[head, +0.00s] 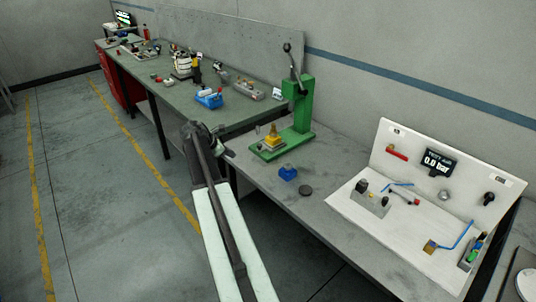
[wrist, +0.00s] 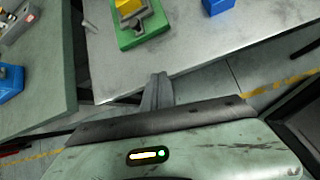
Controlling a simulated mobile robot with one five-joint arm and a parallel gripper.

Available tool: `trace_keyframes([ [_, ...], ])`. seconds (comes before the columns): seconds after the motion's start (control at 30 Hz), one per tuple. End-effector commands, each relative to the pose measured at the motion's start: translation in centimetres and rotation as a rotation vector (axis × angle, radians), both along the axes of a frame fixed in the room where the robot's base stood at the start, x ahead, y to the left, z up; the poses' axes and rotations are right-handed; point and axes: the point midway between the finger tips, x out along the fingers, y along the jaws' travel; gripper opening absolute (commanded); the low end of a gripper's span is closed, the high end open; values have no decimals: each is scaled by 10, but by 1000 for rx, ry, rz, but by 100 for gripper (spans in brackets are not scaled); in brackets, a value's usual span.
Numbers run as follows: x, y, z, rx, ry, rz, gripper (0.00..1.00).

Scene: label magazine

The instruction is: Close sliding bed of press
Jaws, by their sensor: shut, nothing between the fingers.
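The green press (head: 303,108) stands on the grey bench, its lever and black knob raised. Its green base reaches toward the front and carries a yellow block (head: 273,140). In the wrist view the front of the base (wrist: 128,42) shows at the top, with the yellow block (wrist: 126,6) and a grey bracket-like part (wrist: 146,24) on it; the column is out of that view. I cannot tell exactly how far the bed is out. My gripper (head: 229,152) is left of the press base, near the bench's edge. In the wrist view its fingers (wrist: 160,78) are together and empty, apart from the press.
A blue block (head: 288,173) and a dark round puck (head: 305,190) lie on the grey bench (head: 335,165) right of the press. A white test stand (head: 400,225) is further right. A green-topped bench (head: 175,90) with several items stands left; a gap separates the benches.

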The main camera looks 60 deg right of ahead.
Motion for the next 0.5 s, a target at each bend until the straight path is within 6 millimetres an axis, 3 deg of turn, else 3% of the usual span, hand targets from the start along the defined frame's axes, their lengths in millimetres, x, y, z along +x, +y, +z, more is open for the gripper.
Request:
trace_keyframes([
  [0.03, -12, -37, -2, -19, 68, 32, 0],
  [0.13, -32, -74, 4, -39, 167, 86, 0],
  [0.33, -41, -86, 6, -46, 208, 110, 0],
  [0.5, -45, -99, -12, -44, 205, 107, 0],
])
